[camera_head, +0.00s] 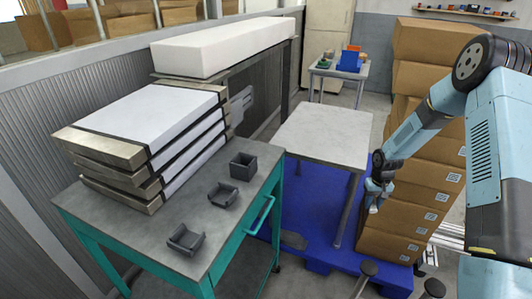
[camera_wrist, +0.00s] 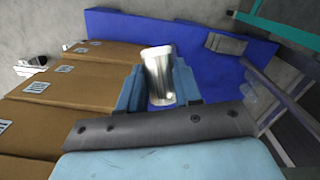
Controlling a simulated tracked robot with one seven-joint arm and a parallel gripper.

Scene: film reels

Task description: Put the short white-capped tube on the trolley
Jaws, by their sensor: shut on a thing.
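The short tube (camera_wrist: 160,78) is silvery with a white cap at its far end, in the middle of the wrist view. My gripper (camera_wrist: 158,88) is shut on it, one blue finger on each side. In the head view my gripper (camera_head: 376,192) hangs at the right, in front of the stacked cartons; the tube is too small there to make out well. The trolley (camera_head: 120,226), teal-framed with a grey top, stands at the lower left, apart from my gripper. Its teal frame also shows in the wrist view (camera_wrist: 285,31).
A pale table (camera_head: 325,130) stands between trolley and arm. Brown cartons (camera_head: 400,215) stand beside my gripper, above a blue pallet (camera_head: 315,215).

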